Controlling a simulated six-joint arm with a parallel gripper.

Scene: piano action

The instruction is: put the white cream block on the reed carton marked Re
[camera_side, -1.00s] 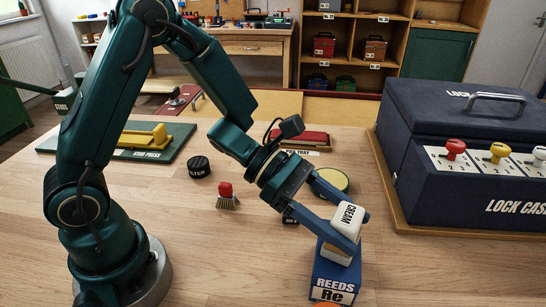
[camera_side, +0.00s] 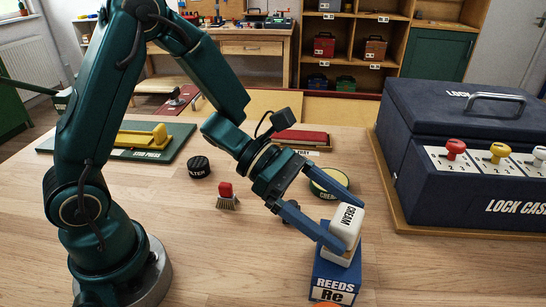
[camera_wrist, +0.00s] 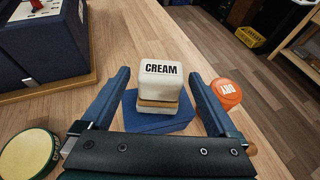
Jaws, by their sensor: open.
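The white cream block (camera_side: 347,222), lettered CREAM, rests on top of the blue reed carton (camera_side: 335,276) marked REEDS Re. A thin tan layer shows under the white part. In the wrist view the block (camera_wrist: 160,83) sits upright on the blue carton top (camera_wrist: 150,122). My gripper (camera_side: 338,222) is open. Its two blue fingers (camera_wrist: 162,95) stand apart on either side of the block, with clear gaps between them and it.
A round tin with a yellow-green top (camera_side: 328,183) stands behind the gripper. An orange round piece (camera_wrist: 227,92) lies right of the carton in the wrist view. The large lock case (camera_side: 460,150) stands at the right. A red-topped brush (camera_side: 226,195) and a black tin (camera_side: 199,167) are left. Table front left is clear.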

